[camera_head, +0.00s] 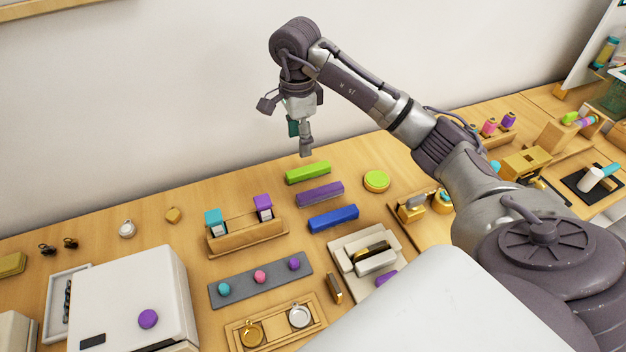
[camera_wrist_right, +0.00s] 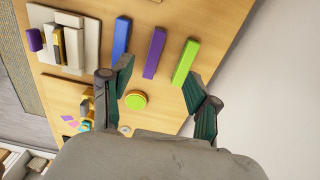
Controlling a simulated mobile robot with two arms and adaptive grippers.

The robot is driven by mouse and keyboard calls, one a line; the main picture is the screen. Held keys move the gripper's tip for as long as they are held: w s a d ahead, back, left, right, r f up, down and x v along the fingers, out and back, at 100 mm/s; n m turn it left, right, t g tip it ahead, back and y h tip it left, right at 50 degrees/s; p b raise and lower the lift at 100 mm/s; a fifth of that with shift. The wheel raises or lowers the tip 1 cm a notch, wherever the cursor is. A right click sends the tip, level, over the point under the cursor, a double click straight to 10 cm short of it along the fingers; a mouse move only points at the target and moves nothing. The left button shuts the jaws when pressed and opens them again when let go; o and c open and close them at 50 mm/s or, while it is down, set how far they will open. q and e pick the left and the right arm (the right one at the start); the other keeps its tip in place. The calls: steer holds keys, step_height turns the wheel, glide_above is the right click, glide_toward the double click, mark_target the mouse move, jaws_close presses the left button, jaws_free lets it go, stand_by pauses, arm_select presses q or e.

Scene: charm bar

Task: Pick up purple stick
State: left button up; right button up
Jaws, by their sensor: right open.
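The purple stick (camera_head: 320,193) lies flat on the wooden table between a lime green stick (camera_head: 307,172) and a blue stick (camera_head: 333,218). In the right wrist view the purple stick (camera_wrist_right: 155,53) lies ahead of the fingers, between the blue stick (camera_wrist_right: 121,40) and the green stick (camera_wrist_right: 185,62). My right gripper (camera_head: 303,140) hangs above the table near the back wall, above the green stick. In the wrist view my right gripper (camera_wrist_right: 158,85) is open with nothing between its fingers. My left gripper is not in view.
A round green piece (camera_head: 376,181) sits right of the sticks. A wooden holder (camera_head: 247,237) with two bottles stands left. A grey strip (camera_head: 262,280) with coloured knobs, a white box (camera_head: 135,295) and beige blocks (camera_head: 366,250) are nearer. The wall (camera_head: 150,100) rises behind.

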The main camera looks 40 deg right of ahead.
steer(key=b, duration=0.3)
glide_above(304, 196)
step_height(304, 196, down, 4)
steer(key=f, duration=1)
steer(key=shift+w+a, duration=0.15)
steer(key=shift+w, duration=0.15)
steer(key=shift+s+f+p, duration=0.1)
steer(key=shift+f+p, duration=0.3)
steer(key=shift+f, duration=0.05)
steer(key=f, duration=0.1)
steer(key=f+p, duration=0.1)
steer(key=f, duration=0.1)
steer(key=shift+s+f, duration=0.2)
steer(key=shift+f, duration=0.55)
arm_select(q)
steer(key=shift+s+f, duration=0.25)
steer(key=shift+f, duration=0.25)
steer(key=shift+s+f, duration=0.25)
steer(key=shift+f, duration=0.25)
arm_select(e)
steer(key=shift+c, duration=0.3)
jaws_close()
